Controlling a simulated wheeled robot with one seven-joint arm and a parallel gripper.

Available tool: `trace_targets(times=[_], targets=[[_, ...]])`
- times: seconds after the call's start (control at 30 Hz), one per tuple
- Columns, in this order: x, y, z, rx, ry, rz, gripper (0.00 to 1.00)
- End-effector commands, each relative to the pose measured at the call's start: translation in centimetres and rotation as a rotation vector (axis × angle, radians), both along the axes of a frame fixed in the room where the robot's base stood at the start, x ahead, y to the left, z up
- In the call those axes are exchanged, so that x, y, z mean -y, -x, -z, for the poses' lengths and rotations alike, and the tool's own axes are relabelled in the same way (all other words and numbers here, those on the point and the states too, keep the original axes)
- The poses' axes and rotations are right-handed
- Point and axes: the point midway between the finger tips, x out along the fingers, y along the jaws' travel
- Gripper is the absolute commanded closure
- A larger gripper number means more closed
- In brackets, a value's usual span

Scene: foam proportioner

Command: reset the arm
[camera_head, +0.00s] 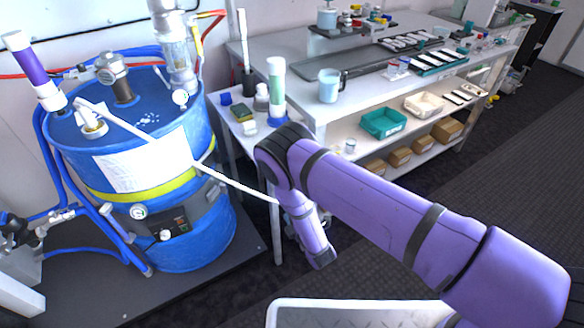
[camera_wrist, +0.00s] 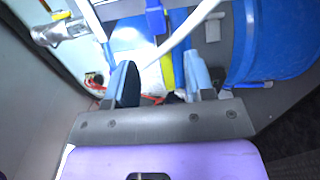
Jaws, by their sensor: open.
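My purple arm reaches in from the lower right in the head view, its forearm bent down in front of the bench. The gripper end is hidden or too small to make out there. In the wrist view my gripper (camera_wrist: 160,85) shows two blue-grey fingers set apart, with nothing between them that I can see held. Beyond the fingers are a pale rod (camera_wrist: 185,38) and blue and yellow surfaces, apparently at some distance. The blue drum (camera_head: 180,228) stands left of my arm in the head view; a blue drum surface (camera_wrist: 285,45) also shows at right in the wrist view.
A long white rod (camera_head: 235,183) slants across the drum's front toward my arm. Blue hoses and gauges (camera_head: 138,212) surround the drum. The dark floor (camera_head: 510,165) at right is clear.

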Motion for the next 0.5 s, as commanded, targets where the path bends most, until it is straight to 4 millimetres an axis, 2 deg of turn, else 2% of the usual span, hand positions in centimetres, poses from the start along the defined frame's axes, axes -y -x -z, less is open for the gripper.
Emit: trace_targets(times=[0.17,0.27,0.37,0.5], targets=[[0.0,-0.2,-0.2,-0.003,-0.003,0.003,0.51],[-0.3,-1.3,-1.4,-0.025,-0.017,0.019,0.51],[-0.4,-3.3,-3.7,-0.073,-0.045,0.055,0.51],[-0.4,-6.8,-8.1,-0.170,-0.102,0.119,0.51]])
